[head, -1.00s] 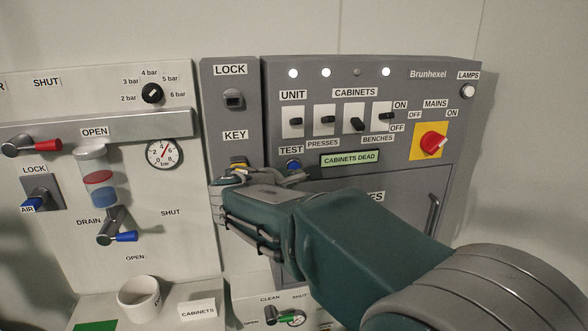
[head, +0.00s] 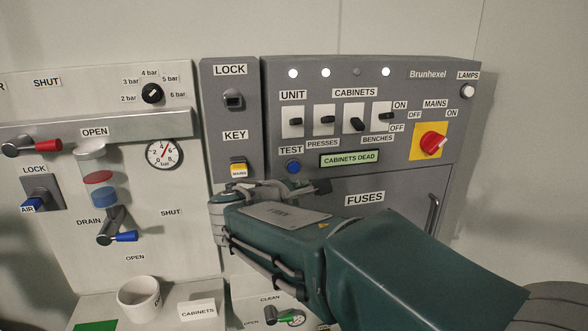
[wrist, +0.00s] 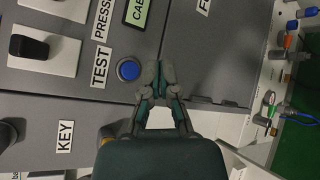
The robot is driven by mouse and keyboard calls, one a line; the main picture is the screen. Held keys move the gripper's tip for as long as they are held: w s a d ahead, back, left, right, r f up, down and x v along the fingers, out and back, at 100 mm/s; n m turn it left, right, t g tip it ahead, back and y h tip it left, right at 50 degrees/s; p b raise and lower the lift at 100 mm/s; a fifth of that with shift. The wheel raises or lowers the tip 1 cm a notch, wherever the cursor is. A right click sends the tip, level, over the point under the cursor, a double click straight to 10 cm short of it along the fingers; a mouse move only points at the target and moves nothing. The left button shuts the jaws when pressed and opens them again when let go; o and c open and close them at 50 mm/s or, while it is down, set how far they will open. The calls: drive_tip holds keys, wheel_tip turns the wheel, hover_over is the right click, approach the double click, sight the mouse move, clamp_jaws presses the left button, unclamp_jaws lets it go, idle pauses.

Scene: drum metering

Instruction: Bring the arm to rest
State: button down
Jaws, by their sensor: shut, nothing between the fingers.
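My gripper (wrist: 157,95) is shut and empty in the wrist view, its fingertips beside the blue TEST button (wrist: 129,69). I cannot tell how far in front of the panel they are. In the head view my gripper (head: 318,188) is in front of the grey cabinet panel (head: 225,122), below the TEST button (head: 293,167) and left of the FUSES label (head: 365,198). My arm reaches in from the lower right. The display (head: 349,158) reads CABINETS DEAD.
A yellow tag marked MAINS (head: 239,169) hangs under the KEY label, close to my gripper. The red MAINS switch (head: 433,143) is at the right. A white cup (head: 138,298) stands on the ledge at the lower left. A fuse door handle (head: 432,214) is near my arm.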

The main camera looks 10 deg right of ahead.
drive_tip(key=s+d+f+m+g+y, duration=0.2)
drive_tip(key=s+d+f+m+g, duration=0.25)
drive_tip(key=s, duration=0.35)
drive_tip(key=s+a+f+m+y, duration=0.2)
drive_tip(key=s+f+m+y, duration=0.2)
drive_tip(key=s, duration=0.4)
drive_tip(key=s+a+f+m+y, duration=0.2)
drive_tip(key=s+f+m+y, duration=0.2)
drive_tip(key=s+m, duration=0.3)
drive_tip(key=shift+s+f+g+y, duration=0.3)
drive_tip(key=shift+s+g, duration=0.15)
drive_tip(key=shift+s, duration=0.7)
drive_tip(key=shift+a, duration=0.2)
